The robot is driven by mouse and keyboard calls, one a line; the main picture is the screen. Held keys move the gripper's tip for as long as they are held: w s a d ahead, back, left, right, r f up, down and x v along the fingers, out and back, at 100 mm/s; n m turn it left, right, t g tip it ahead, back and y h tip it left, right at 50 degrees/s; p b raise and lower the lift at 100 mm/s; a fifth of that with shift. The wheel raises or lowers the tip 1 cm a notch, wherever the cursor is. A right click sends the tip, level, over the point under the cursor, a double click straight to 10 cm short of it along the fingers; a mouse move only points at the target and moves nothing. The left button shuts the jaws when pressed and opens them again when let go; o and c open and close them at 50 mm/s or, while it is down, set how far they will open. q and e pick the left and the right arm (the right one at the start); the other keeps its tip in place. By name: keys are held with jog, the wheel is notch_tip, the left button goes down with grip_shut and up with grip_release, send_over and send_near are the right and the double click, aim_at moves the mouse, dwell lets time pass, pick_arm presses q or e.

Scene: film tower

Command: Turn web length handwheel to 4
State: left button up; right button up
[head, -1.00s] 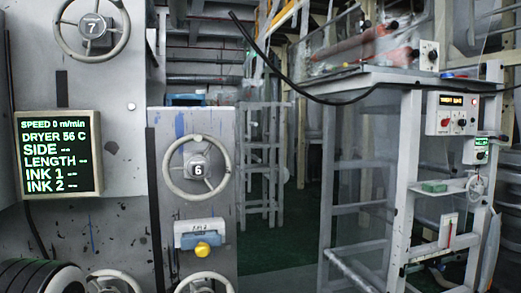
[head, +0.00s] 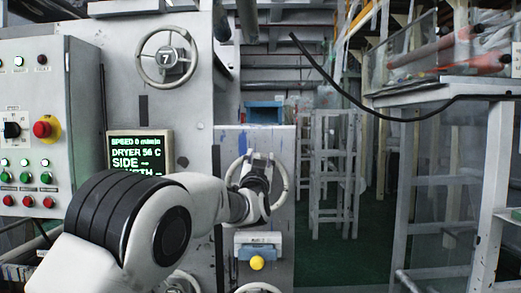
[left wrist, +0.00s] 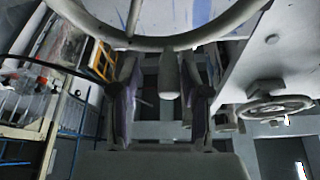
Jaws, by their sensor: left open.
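A round handwheel (head: 282,178) is on the front of the grey machine, right of the display. My left gripper (head: 258,168) is in front of it and hides its hub and number. In the left wrist view the wheel's rim (left wrist: 150,43) curves across the top. A handle peg (left wrist: 169,75) stands between the fingers of my open left gripper (left wrist: 167,90), with a gap on each side. Another handwheel (head: 167,57), marked 7, is higher up. The display (head: 140,150) reads speed 0 m/min and dryer 56 C; its lower lines are covered. My right gripper is not in view.
A control panel (head: 30,120) with a red stop button stands at the left. A yellow knob (head: 257,263) and another wheel (head: 258,288) sit below the covered wheel. A white frame table (head: 440,92) stands at the right, with green floor between.

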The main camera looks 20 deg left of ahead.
pick_arm(q)
jog(key=shift+w+a+r, duration=0.2)
jog(key=shift+w+r, duration=0.05)
jog(key=shift+a, duration=0.45)
jog(key=shift+d+f, duration=0.1)
jog(key=shift+d, duration=0.05)
grip_shut()
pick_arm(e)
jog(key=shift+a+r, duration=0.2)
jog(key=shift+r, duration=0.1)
pick_arm(q)
jog(key=shift+n, duration=0.4)
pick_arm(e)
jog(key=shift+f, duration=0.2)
